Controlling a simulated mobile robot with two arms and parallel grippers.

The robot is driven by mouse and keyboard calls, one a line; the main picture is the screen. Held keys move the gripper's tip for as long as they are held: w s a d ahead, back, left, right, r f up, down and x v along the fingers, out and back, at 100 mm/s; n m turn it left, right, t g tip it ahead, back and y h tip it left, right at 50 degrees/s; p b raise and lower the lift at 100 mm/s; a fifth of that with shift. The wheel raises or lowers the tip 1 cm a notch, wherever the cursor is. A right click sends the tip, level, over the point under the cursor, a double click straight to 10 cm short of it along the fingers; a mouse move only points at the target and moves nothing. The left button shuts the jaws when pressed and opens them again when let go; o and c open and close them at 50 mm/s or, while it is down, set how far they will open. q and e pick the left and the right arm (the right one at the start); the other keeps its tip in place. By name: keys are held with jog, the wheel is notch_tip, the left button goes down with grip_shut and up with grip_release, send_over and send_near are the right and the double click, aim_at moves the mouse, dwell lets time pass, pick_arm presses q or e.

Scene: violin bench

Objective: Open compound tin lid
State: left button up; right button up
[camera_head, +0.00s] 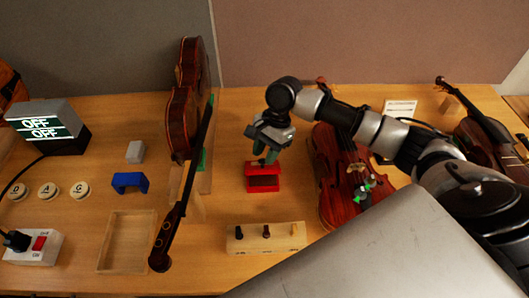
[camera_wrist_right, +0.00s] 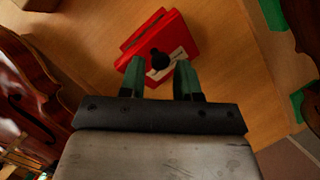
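The red compound tin (camera_head: 263,184) stands on the bench near the middle in the head view. In the right wrist view the red tin (camera_wrist_right: 172,33) shows a black knob (camera_wrist_right: 160,60) on top and a pale label, partly hidden. My right gripper (camera_head: 265,152) is directly above the tin, pointing down. In the wrist view its two green fingers (camera_wrist_right: 160,72) are apart, one on each side of the knob, with gaps visible between knob and fingers. I cannot tell whether the lid sits fully closed. My left gripper is not in view.
A violin (camera_head: 340,180) lies close to the right of the tin, under my right arm. Another violin (camera_head: 184,115) stands to the left. A wooden block with pegs (camera_head: 266,238) is in front. A blue piece (camera_head: 130,182) and a shallow tray (camera_head: 127,242) lie farther left.

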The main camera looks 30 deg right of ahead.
jog(key=shift+s+a+f, duration=0.1)
jog(key=shift+a+f, duration=0.05)
jog(key=shift+f, duration=0.35)
grip_shut()
jog(key=shift+r, duration=0.15)
dwell(0.4)
